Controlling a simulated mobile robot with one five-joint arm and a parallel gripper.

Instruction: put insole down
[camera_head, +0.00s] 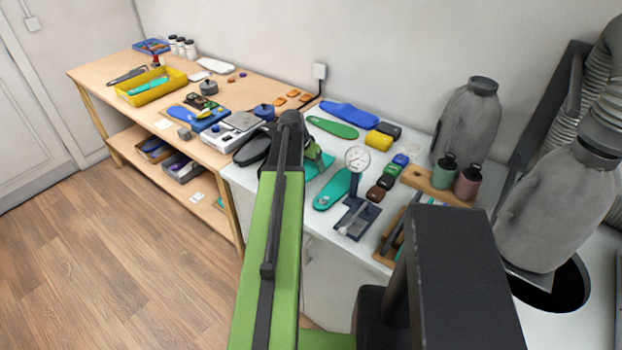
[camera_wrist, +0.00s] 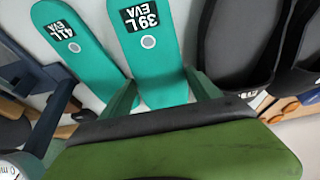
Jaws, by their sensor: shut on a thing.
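A teal insole marked "39 L EVA" (camera_wrist: 152,62) lies between the two green fingers of my gripper (camera_wrist: 161,82) in the wrist view, and the fingers are shut on its near end. In the head view my gripper (camera_head: 314,156) is over the near worktop, with the held insole (camera_head: 320,172) partly hidden below it. I cannot tell whether the insole touches the surface. A second teal insole marked "41 L EVA" (camera_wrist: 80,48) lies beside it, apart, and shows in the head view (camera_head: 332,189) to the right of my gripper.
A dial gauge on a stand (camera_head: 357,160) stands right of the insoles. Black footwear (camera_head: 254,149) lies to the left. Behind are a green insole (camera_head: 333,128), a blue insole (camera_head: 350,114) and a yellow block (camera_head: 378,141).

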